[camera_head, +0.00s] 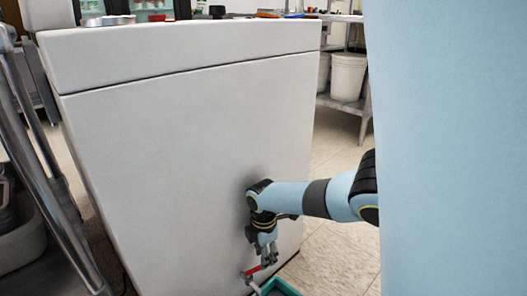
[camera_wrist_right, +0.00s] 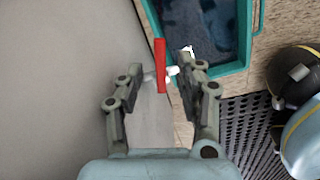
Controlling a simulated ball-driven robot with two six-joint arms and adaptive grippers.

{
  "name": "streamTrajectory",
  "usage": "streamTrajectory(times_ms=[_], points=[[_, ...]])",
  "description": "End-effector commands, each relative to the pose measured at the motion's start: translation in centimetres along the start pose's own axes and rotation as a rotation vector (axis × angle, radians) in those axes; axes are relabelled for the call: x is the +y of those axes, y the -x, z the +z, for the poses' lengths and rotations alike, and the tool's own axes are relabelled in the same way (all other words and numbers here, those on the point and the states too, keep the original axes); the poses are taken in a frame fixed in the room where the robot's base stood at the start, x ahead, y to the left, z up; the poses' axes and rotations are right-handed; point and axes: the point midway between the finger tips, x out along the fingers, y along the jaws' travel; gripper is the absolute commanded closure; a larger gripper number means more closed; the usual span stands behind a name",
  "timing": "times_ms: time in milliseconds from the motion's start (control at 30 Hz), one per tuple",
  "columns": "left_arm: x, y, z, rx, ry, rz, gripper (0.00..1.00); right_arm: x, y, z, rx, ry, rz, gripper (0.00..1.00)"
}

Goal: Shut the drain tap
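The drain tap's red lever (camera_head: 251,271) shows low on the front of the white cabinet (camera_head: 180,150), close to my right gripper (camera_head: 267,258). In the right wrist view the red lever (camera_wrist_right: 160,66) stands lengthwise in the picture, crosswise to the short pale pipe (camera_wrist_right: 172,71). My right gripper (camera_wrist_right: 163,76) is open there, with one finger on each side of the lever. I cannot tell whether either finger touches it. Part of the pipe is hidden behind the fingers. My left gripper is not in view.
A teal tub (camera_head: 279,289) with dark contents stands below the tap; its rim (camera_wrist_right: 247,30) shows in the wrist view. A dark perforated mat (camera_wrist_right: 255,125) lies beside it. Metal rails (camera_head: 45,170) stand at the left. White buckets (camera_head: 348,76) sit on a shelf behind.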

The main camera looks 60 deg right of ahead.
Motion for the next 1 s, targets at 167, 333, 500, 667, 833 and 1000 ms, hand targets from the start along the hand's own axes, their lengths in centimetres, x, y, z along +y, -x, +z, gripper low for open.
streamTrajectory(times_ms=[167, 333, 500, 667, 833, 1000], points=[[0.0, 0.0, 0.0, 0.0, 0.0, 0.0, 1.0, 0.0, 3.6, 0.1, -0.001, 0.005, 0.003, 0.63], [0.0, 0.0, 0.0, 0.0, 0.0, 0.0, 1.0, 0.0, 6.8, 0.1, -0.001, 0.003, 0.002, 0.63], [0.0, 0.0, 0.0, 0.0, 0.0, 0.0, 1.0, 0.0, 8.6, 0.0, 0.0, 0.0, 0.001, 0.63], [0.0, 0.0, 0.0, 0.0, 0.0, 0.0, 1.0, 0.0, 9.1, 0.0, 0.0, 0.0, -0.001, 0.63], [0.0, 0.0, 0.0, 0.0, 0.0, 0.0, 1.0, 0.0, 9.1, 0.0, 0.0, 0.0, -0.001, 0.63], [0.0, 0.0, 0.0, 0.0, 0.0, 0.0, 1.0, -2.0, 8.4, -1.2, 0.005, -0.03, -0.003, 0.86]])
